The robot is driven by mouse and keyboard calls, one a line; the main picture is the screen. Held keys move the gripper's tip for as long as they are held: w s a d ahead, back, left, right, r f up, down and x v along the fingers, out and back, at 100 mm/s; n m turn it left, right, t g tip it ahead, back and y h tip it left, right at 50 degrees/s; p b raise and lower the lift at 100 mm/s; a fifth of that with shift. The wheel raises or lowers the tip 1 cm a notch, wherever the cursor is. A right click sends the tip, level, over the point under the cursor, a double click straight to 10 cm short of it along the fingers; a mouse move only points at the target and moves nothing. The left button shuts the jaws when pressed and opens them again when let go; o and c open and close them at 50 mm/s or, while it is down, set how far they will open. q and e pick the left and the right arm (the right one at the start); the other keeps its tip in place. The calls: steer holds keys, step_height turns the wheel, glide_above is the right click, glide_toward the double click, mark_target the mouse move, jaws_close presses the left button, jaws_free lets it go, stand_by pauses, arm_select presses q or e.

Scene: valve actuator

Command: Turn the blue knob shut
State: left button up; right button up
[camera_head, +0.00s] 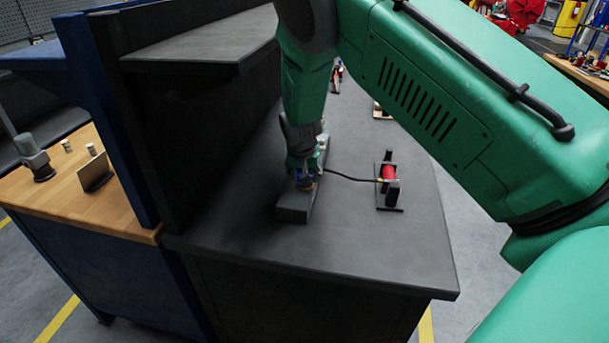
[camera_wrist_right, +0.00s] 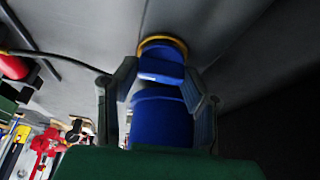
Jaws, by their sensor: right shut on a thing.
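The blue knob (camera_wrist_right: 161,68) sits in front of a yellow ring (camera_wrist_right: 163,44) in the right wrist view, between the two fingers of my right gripper (camera_wrist_right: 160,82). One finger lies along each side of it, and the gripper is shut on it. A second, larger blue part shows nearer the camera; I cannot tell whether it belongs to the knob. In the head view my right gripper (camera_head: 304,179) points down at a dark grey block (camera_head: 294,211) on the dark table. The gripper mostly hides the knob there. My left gripper is not in view.
A red cylinder on a black stand (camera_head: 389,181) stands right of the block, joined by a thin black cable (camera_head: 350,177). A dark shelf (camera_head: 205,48) overhangs the table's left side. The table's front (camera_head: 350,255) is clear.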

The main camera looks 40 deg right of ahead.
steer(key=shift+s+a+f+m, duration=0.1)
steer(key=shift+f+m, duration=0.05)
steer(key=shift+m, duration=0.45)
steer(key=o, duration=1.2)
steer(key=shift+c, duration=0.2)
steer(key=v, duration=1.1)
steer(key=shift+a+r, duration=0.25)
steer(key=shift+r, duration=0.15)
steer(key=shift+w, duration=0.25)
steer(key=shift+f, duration=0.1)
